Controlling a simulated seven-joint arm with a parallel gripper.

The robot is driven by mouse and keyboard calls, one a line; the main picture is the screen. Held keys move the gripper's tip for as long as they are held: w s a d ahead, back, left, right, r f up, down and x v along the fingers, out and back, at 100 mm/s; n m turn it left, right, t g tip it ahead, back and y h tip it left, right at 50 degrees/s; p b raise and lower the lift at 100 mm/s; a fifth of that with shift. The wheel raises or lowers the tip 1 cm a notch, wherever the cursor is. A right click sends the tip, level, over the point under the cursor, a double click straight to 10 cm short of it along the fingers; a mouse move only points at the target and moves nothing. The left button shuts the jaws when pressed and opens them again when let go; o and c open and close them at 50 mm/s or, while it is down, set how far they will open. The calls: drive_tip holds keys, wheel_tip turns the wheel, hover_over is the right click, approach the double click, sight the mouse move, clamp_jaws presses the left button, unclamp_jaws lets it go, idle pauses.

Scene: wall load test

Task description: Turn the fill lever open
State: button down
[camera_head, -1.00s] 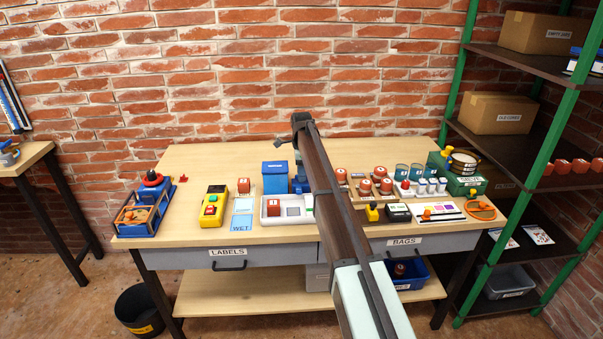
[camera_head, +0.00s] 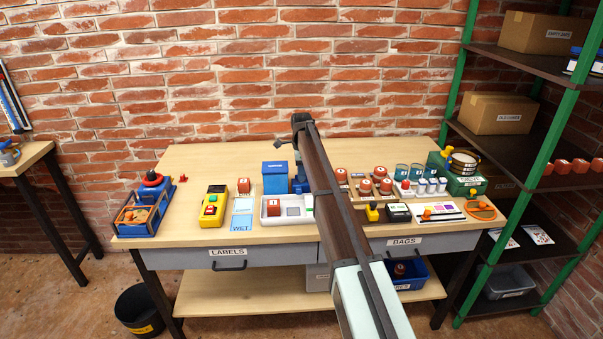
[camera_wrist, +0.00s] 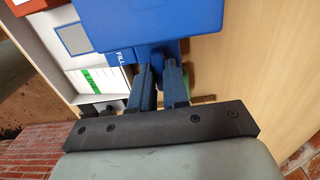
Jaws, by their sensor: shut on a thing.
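In the head view a blue box (camera_head: 275,179) stands at the middle of the bench, with a smaller blue part (camera_head: 299,184) partly hidden by my arm. In the wrist view a large blue block (camera_wrist: 150,20) fills the top middle, with a "FILL" label (camera_wrist: 122,63) on a blue face at its lower left. My gripper (camera_wrist: 160,72) reaches in just below this block, its two dark fingers close together on the blue fill lever. The lever is mostly hidden between the fingers and under the block, so its angle cannot be told. In the head view my arm hides the gripper.
A white tray (camera_head: 270,219) with a red-brown block sits in front of the blue box. A yellow device (camera_head: 213,206) stands to the left. Several red-brown blocks, jars and a green case (camera_head: 467,185) crowd the right. The bench's left back is mostly clear.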

drive_tip(key=shift+n, duration=0.3)
drive_tip(key=n, duration=0.3)
drive_tip(key=shift+n, duration=0.3)
drive_tip(key=n, duration=0.4)
drive_tip(key=shift+n, duration=0.3)
drive_tip(key=n, duration=0.4)
drive_tip(key=shift+n, duration=2.5)
drive_tip(key=c, duration=1.1)
unclamp_jaws()
